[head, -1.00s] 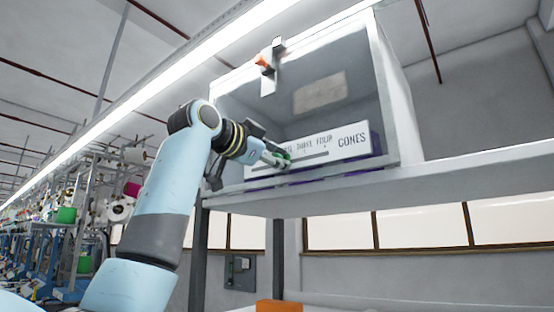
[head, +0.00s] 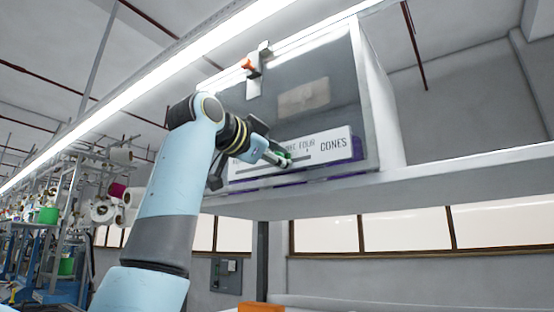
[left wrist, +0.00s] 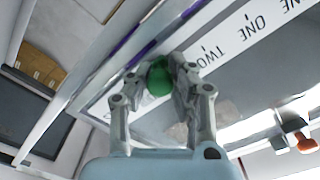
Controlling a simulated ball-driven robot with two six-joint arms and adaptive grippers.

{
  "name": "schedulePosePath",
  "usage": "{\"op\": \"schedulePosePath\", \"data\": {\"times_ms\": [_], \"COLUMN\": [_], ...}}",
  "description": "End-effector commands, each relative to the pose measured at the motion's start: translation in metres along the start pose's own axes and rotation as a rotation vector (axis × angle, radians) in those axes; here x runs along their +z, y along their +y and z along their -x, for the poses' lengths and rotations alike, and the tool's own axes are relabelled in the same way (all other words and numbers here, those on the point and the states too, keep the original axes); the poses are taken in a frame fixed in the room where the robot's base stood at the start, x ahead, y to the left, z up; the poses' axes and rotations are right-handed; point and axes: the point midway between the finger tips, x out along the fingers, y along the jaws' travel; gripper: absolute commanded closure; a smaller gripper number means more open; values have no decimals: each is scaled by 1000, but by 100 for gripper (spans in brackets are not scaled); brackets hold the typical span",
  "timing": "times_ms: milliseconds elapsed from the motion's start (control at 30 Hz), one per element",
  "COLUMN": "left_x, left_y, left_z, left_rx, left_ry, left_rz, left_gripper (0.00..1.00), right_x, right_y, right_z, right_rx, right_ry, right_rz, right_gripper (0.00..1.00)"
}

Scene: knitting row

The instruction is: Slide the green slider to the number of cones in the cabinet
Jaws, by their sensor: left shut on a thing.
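The green slider (head: 284,158) is a small knob on the slot of the white label panel (head: 334,144), low on the front of the grey cabinet (head: 365,90). My left gripper (head: 276,156) is shut on it. In the left wrist view the green knob (left wrist: 159,76) sits between the two fingers (left wrist: 158,85), past the word TWO, with ONE farther off. In the head view it is a little left of FOUR, and the gripper partly hides the words there. A purple thing (head: 357,148) shows behind the panel's edge; I cannot make out separate cones. My right gripper is out of view.
The cabinet stands on a light shelf (head: 440,178). An orange-handled latch (head: 248,65) is on its upper front. A brown label (head: 303,96) is above the panel. Racks with yarn cones (head: 103,211) stand at the left. An orange object (head: 261,308) is at the bottom.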

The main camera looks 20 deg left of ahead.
Motion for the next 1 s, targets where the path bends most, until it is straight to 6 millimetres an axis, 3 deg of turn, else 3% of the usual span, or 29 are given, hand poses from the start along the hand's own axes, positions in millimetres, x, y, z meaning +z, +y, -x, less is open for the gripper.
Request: {"op": "schedulePosePath", "data": {"times_ms": [33,233,400,567,667,1000], "left_x": [0,0,0,0,1,1], "left_y": [0,0,0,0,0,0], "left_z": [0,0,0,4,16,90], "left_rx": [1,1,1,0,-1,-2], "left_ry": [0,0,-1,0,0,-1], "left_rz": [1,1,1,1,1,-3], "left_gripper": [78,53,53,53,53,53], "right_x": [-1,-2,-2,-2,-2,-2], "right_y": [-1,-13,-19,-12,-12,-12], "right_z": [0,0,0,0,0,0], "right_rx": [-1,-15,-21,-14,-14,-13], "right_ry": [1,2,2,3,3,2], "right_rz": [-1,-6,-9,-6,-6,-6], "right_gripper": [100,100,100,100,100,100]}}
